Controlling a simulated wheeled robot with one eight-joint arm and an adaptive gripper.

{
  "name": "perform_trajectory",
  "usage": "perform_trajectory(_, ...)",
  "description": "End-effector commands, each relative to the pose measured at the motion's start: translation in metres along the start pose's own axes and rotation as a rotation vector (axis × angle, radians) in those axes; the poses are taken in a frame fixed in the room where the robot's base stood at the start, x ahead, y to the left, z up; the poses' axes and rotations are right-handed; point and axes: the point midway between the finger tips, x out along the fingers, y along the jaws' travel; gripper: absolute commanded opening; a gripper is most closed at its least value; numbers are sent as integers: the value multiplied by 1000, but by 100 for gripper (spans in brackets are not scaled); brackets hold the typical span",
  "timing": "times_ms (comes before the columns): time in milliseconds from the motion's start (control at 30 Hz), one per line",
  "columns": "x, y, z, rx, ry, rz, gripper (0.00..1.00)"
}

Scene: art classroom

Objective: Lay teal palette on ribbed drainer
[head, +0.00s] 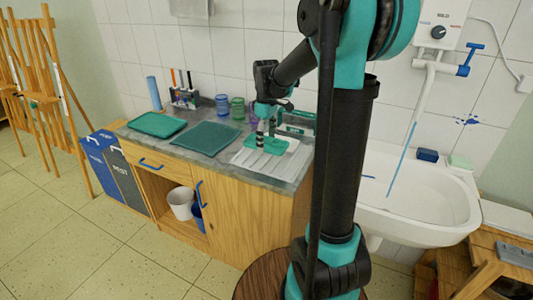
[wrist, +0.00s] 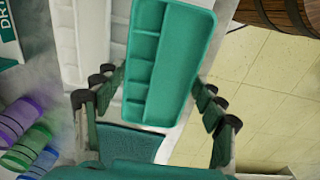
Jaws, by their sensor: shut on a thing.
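The teal palette (wrist: 178,62) has a row of small wells and a long trough, and lies between the fingers in the wrist view. My gripper (wrist: 160,84) is shut on it, with dark fingers at its left and right sides. In the head view, my gripper (head: 263,138) points down over the white ribbed drainer (head: 250,158), with the palette (head: 276,145) beneath it. The drainer (wrist: 84,40) shows beside and beyond the palette in the wrist view. The palette covers part of the drainer. I cannot tell whether they touch.
A green tray (head: 157,124) and a dark teal mat (head: 205,138) lie on the grey counter to the left. Purple and green jars (head: 238,108) stand behind. A white sink (head: 410,205) is to the right. Open floor lies in front of the wooden cabinet.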

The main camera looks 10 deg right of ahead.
Motion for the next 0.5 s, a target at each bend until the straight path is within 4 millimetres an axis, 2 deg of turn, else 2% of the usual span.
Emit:
perform_trajectory(100,17,0,0,0,0,0,41)
perform_trajectory(267,27,0,0,0,0,0,41)
perform_trajectory(500,58,0,0,0,0,0,41)
